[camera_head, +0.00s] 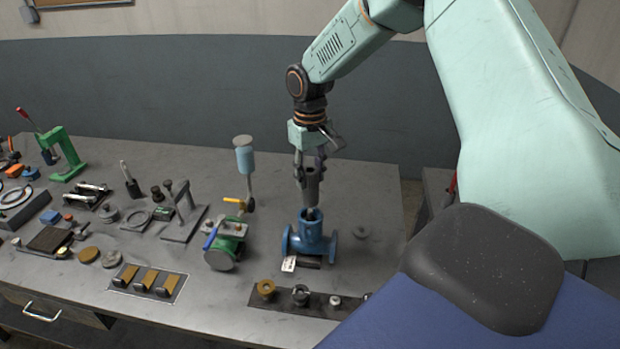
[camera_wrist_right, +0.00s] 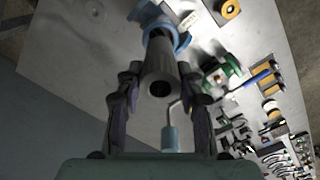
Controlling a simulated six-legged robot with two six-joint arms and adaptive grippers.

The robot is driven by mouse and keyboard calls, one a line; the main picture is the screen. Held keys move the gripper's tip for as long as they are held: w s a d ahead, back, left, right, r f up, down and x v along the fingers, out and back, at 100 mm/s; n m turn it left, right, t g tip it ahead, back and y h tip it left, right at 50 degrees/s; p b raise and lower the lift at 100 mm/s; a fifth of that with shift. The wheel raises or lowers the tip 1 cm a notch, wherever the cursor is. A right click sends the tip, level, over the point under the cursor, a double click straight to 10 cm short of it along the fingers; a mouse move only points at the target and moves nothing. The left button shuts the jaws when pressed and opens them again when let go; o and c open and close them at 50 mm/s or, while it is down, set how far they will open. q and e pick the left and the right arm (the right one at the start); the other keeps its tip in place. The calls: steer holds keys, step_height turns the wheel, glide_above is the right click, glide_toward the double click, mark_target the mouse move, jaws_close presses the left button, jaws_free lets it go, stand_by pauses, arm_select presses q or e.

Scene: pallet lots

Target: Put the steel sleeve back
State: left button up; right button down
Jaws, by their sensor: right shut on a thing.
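My right gripper (camera_head: 309,172) points down above the blue flanged pipe body (camera_head: 310,244) on the bench. It is shut on the grey steel sleeve (camera_head: 311,190), which stands upright between the fingers. The sleeve's lower end is at the top opening of the blue body; I cannot tell how far it goes in. In the right wrist view the sleeve (camera_wrist_right: 159,68) shows its round hollow end between the two fingers (camera_wrist_right: 160,88), with the blue body (camera_wrist_right: 152,18) beyond it. My left gripper is not in view.
A dark strip (camera_head: 285,300) with a brass ring (camera_head: 266,288) and other small parts lies in front. A green valve (camera_head: 224,247) with a blue handle stands left, near a light-blue cylinder on a stem (camera_head: 244,157). A flat grey disc (camera_head: 361,232) lies right; bench around it is clear.

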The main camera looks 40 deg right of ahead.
steer(key=shift+r, duration=0.45)
steer(key=shift+f, duration=0.1)
